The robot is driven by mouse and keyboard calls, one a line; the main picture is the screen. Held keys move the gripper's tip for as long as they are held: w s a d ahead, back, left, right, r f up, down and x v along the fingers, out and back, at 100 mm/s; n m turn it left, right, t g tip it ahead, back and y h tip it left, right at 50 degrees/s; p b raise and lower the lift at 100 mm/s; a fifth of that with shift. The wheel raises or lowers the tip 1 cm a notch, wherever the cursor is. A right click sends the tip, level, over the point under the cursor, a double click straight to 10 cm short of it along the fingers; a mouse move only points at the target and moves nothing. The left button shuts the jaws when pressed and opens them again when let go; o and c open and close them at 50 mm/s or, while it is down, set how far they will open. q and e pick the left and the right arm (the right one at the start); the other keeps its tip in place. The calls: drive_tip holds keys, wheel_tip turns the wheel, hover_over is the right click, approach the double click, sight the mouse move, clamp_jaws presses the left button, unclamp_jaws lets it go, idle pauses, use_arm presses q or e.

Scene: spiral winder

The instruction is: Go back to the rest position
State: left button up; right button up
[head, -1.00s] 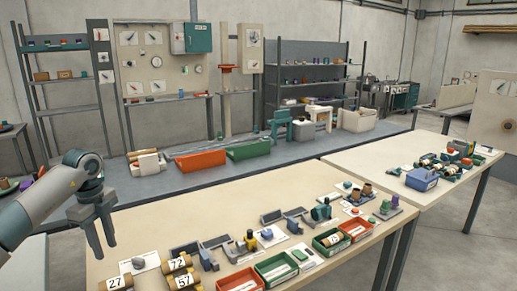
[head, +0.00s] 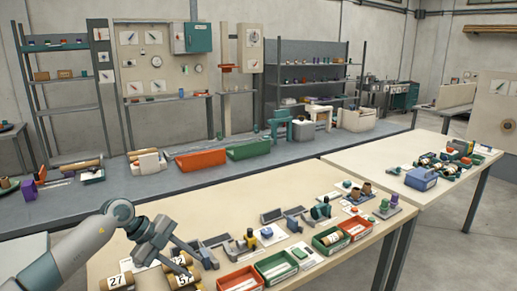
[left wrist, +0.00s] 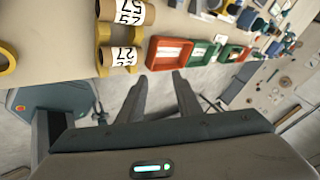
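My left gripper (head: 192,264) is at the near left of the front table (head: 330,200), close to the numbered rolls. In the left wrist view its two fingers (left wrist: 162,80) stand apart with nothing between them, so it is open and empty. A roll marked 27 (head: 118,282) lies at the table's near left. A roll marked 57 (head: 183,279) lies partly behind the gripper in the head view. Both rolls also show at the top left of the left wrist view, 27 (left wrist: 122,57) and 57 (left wrist: 128,13), clear of the fingers. My right gripper is not in view.
Red bins (head: 240,279) and green bins (head: 278,267) line the table's near edge. Grey fixtures and small parts stand behind them. A second table (head: 365,157) with a blue bin (head: 421,179) is at the right. The front table's back half is bare.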

use_arm(q)
drive_tip(key=s+d+r+m+t+h, duration=0.1)
drive_tip(key=s+d+r+t+h, duration=0.2)
drive_tip(key=d+h, duration=0.7)
drive_tip(key=s+d+r+n+t, duration=0.2)
drive_tip(key=d+r+n+t, duration=0.3)
drive_tip(key=r+n+t, duration=0.15)
drive_tip(key=s+a+f+n+t+y, duration=0.2)
drive_tip(key=s+a+f+n+y, duration=0.3)
drive_tip(key=a+f+n+y, duration=0.4)
drive_tip(key=s+a+f+n+t+y, duration=0.2)
drive_tip(key=s+a+f+n+y, duration=0.3)
drive_tip(key=a+f+n+y, duration=0.4)
drive_tip(key=s+f+g, duration=0.4)
drive_tip(key=s+f, duration=0.1)
drive_tip(key=s, duration=0.5)
drive_tip(key=s+f+g, duration=0.4)
drive_tip(key=s+f, duration=0.1)
drive_tip(key=s, duration=0.4)
drive_tip(key=s+f+g, duration=0.4)
drive_tip(key=s+f, duration=0.1)
drive_tip(key=s, duration=0.5)
wheel_tip(320, 180, down, 28)
drive_tip(key=s+a+f+g, duration=0.1)
drive_tip(key=s+a+f, duration=0.1)
drive_tip(key=s+f, duration=1.5)
drive_tip(key=shift+s+a+g+h, duration=0.15)
drive_tip(key=shift+s+g+h, duration=0.1)
drive_tip(key=shift+g+h, duration=0.1)
